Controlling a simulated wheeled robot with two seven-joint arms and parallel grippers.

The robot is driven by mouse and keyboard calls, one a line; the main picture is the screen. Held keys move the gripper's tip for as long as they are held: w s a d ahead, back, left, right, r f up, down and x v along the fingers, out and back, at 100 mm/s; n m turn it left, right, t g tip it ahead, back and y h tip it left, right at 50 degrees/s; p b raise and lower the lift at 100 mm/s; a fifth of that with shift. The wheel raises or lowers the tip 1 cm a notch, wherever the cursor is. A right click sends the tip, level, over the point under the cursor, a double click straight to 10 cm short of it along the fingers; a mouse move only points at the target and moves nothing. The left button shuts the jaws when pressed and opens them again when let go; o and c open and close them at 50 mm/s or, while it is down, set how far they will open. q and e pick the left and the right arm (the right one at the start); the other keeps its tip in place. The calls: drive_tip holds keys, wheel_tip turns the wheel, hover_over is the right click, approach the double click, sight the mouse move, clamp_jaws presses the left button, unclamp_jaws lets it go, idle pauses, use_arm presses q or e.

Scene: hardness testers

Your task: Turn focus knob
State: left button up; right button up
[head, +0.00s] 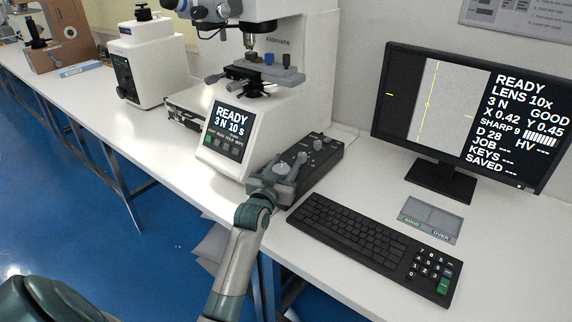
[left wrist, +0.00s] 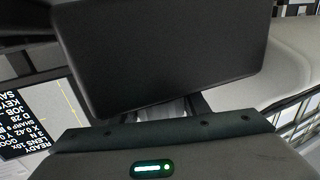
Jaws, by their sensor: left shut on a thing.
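My left gripper (head: 285,172) is over the near part of the dark control box (head: 325,160), beside the hardness tester. It is shut on a small part there, which looks like the focus knob; the fingers mostly hide it. Another knob (head: 318,143) stands free farther back on the same box. The tester (head: 290,60) has a small screen (head: 229,121) reading READY, 3 N, 10 s. The monitor (head: 470,115) reads LENS 10x, SHARP 9 and GOOD. It shows upside down in the left wrist view (left wrist: 40,115), where dark shapes hide the fingertips. My right gripper is not in view.
A black keyboard (head: 365,230) lies close to the right of my left arm. A grey plate (head: 430,220) marked GOOD and OVER lies behind it. Another white tester (head: 150,65) stands at the left. The white table (head: 190,150) has bare room at its front edge.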

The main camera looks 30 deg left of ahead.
use_arm(q)
drive_tip(key=shift+r+m+h, duration=0.1)
drive_tip(key=shift+m+h, duration=0.4)
drive_tip(key=shift+h, duration=0.2)
drive_tip(key=shift+d+m+h, duration=0.2)
drive_tip(key=shift+m+h, duration=0.2)
drive_tip(key=shift+h, duration=0.1)
drive_tip(key=shift+d+m+h, duration=0.1)
drive_tip(key=shift+m+h, duration=0.2)
drive_tip(key=shift+h, duration=0.2)
drive_tip(key=shift+d, duration=0.1)
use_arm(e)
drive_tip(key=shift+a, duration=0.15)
use_arm(q)
drive_tip(key=o, duration=1.1)
drive_tip(key=shift+c, duration=0.2)
